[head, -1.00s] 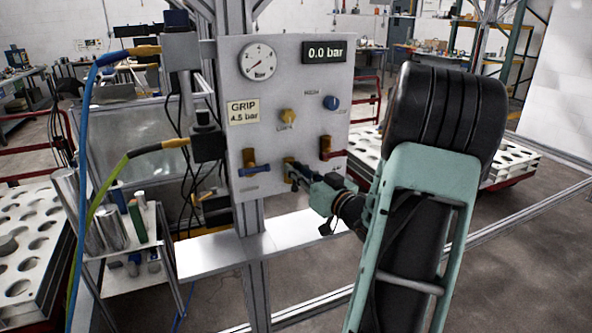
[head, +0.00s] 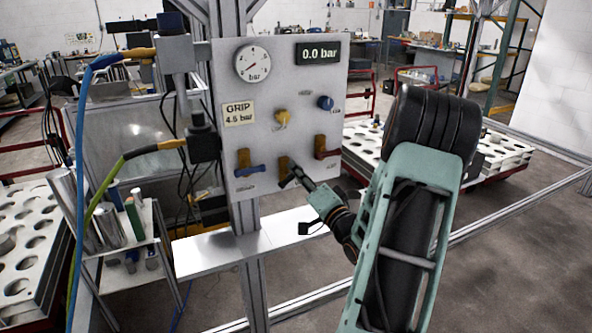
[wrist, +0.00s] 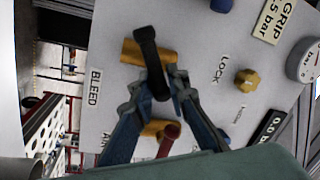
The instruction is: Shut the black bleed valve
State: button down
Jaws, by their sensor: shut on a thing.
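In the head view the brass body (head: 284,164) stands upright, low in the middle of the panel, with the handle partly hidden by my gripper. My gripper (wrist: 163,86) is shut on the black handle, one blue-grey finger on each side near its lower end in the wrist view. In the head view my gripper (head: 296,178) reaches in from the right.
The grey panel (head: 290,105) carries a blue-handled valve (head: 247,171) left and a red-handled valve (head: 322,152) right. Above are a yellow knob (head: 282,116), a blue knob (head: 325,102), a gauge (head: 253,65) and a 0.0 bar display (head: 319,53). A pale shelf (head: 215,250) lies below.

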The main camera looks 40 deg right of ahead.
jog(key=m, duration=0.2)
jog(key=m+h, duration=0.1)
jog(key=m, duration=0.2)
jog(key=shift+d+f+p, duration=0.2)
jog(key=shift+f+p, duration=0.1)
jog(key=shift+f, duration=0.1)
jog(key=shift+f+m+h, duration=0.25)
jog(key=shift+m+h, duration=0.45)
jog(key=shift+m, duration=0.6)
jog(key=c, duration=2)
grip_release()
jog(key=shift+s, duration=0.15)
jog(key=v, duration=1.2)
jog(key=shift+r, duration=0.1)
